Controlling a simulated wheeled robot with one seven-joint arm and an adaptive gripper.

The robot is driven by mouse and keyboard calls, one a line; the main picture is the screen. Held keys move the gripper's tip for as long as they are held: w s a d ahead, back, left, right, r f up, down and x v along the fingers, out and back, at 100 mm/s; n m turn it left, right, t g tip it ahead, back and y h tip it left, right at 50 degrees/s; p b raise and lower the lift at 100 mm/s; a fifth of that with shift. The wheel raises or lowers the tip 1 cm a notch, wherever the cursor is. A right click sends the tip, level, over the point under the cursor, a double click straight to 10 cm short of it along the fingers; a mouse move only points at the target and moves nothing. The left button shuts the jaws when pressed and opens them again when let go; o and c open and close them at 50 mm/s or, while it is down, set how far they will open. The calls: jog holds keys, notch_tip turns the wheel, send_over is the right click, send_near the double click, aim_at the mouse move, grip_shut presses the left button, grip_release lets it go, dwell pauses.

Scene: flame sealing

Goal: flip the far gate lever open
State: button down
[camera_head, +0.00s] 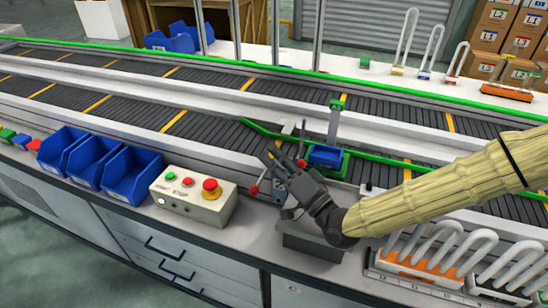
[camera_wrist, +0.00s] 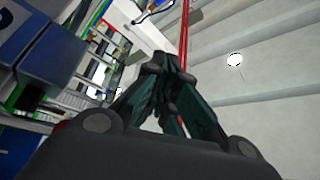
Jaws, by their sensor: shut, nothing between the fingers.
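My gripper (camera_head: 270,155) is over the near side of the conveyor in the head view, its dark fingers reaching up and left. In the wrist view my gripper (camera_wrist: 168,62) has its fingertips together, with nothing between them. A lever with a red ball (camera_head: 301,163) stands just right of the fingers, beside the green-edged gate. A second red-ball lever (camera_head: 254,190) is nearer, left of the fingers, by a grey block (camera_head: 279,190). I cannot tell which is the far gate lever, or whether my fingers touch either one. The fingers and wrist hide part of this area.
A control box (camera_head: 193,194) with a red stop button stands left of the gripper, beside blue bins (camera_head: 131,176). A blue block (camera_head: 325,156) sits by an upright post (camera_head: 334,125). White looped tubes in a rack (camera_head: 424,258) stand at the lower right.

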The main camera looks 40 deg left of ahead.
jog(key=s+d, duration=0.1)
jog(key=d, duration=1.2)
jog(key=shift+f, duration=0.15)
jog(key=shift+d, duration=0.1)
